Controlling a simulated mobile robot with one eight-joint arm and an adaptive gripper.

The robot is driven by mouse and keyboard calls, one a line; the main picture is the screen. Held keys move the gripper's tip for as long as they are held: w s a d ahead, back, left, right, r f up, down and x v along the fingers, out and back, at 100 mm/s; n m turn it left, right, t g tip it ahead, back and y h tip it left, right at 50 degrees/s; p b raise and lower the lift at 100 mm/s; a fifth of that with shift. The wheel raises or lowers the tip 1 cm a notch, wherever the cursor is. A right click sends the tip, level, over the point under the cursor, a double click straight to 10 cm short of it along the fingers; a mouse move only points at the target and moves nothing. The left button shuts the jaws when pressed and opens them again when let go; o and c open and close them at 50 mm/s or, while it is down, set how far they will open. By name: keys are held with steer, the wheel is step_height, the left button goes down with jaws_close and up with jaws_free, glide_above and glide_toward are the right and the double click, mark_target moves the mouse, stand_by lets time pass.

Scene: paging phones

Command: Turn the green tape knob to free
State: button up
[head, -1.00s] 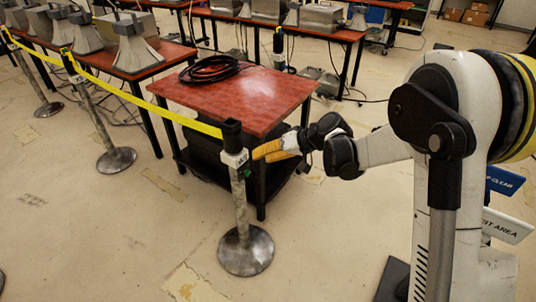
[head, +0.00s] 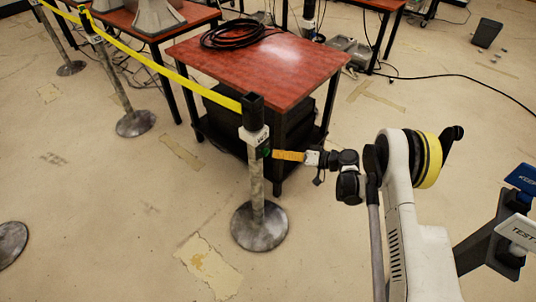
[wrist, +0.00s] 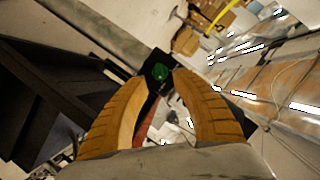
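The knob's marks are too small to read.
Yellow tape (head: 165,67) runs from the post to other stanchions at the upper left. A red-topped table (head: 255,68) with a coiled black cable (head: 232,35) stands just behind the post. The floor in front and at left is mostly clear.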

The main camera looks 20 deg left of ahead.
mark_target(267, 151)
steer(key=b+x, duration=0.1)
steer(key=x, duration=0.4)
steer(key=shift+w+a+f+b, duration=0.1)
steer(key=shift+a+b, duration=0.2)
steer(key=shift+a, duration=0.05)
jaws_close()
